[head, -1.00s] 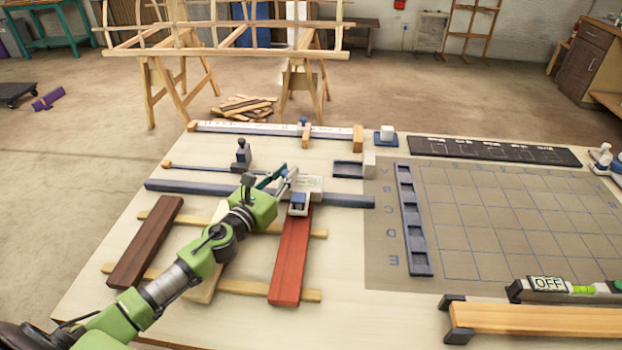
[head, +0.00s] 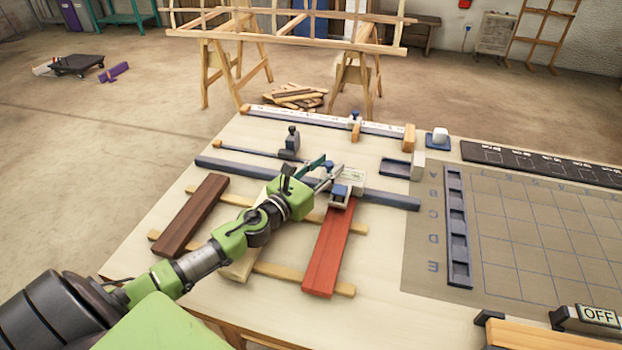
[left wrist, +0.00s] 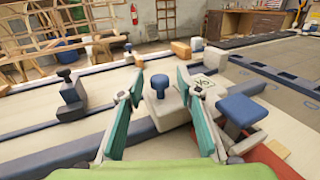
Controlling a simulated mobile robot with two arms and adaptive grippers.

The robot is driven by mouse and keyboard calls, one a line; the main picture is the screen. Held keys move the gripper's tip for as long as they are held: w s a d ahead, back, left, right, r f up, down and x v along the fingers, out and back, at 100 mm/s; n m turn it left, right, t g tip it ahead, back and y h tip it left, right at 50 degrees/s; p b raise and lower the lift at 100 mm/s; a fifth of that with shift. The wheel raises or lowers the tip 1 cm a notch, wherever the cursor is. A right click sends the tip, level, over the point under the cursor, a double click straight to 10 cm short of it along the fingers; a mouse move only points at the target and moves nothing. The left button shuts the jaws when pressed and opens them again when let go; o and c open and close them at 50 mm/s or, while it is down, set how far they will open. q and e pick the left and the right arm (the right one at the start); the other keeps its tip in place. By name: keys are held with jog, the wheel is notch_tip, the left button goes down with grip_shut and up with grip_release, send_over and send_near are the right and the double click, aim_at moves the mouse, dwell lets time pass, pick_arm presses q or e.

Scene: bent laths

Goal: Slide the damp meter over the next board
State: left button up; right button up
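The damp meter (head: 351,176) is a pale box with a small display and a blue-capped part (head: 339,192) on its near side. It sits on the blue rail (head: 392,200), at the far end of the red board (head: 329,250). My left gripper (head: 328,168) is at the meter's left side. In the left wrist view its teal fingers (left wrist: 160,80) are apart, with the meter's upright blue knob (left wrist: 158,88) between them and gaps visible on both sides. A pale board (head: 243,266) lies partly under my arm; a dark brown board (head: 190,216) lies left of it. My right gripper is out of view.
The boards lie across two wooden strips (head: 300,278). Behind the rail are a dark stamp-like tool (head: 290,143) and a long white scale (head: 315,121). Right of the meter are a small blue tray (head: 396,168) and a gridded mat (head: 520,225). The rail's right end is clear.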

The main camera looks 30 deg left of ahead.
pick_arm(q)
jog(key=s, duration=0.7)
jog(key=s+a, duration=0.1)
jog(key=s, duration=0.2)
jog(key=shift+s+a, duration=0.1)
jog(key=shift+s, duration=0.3)
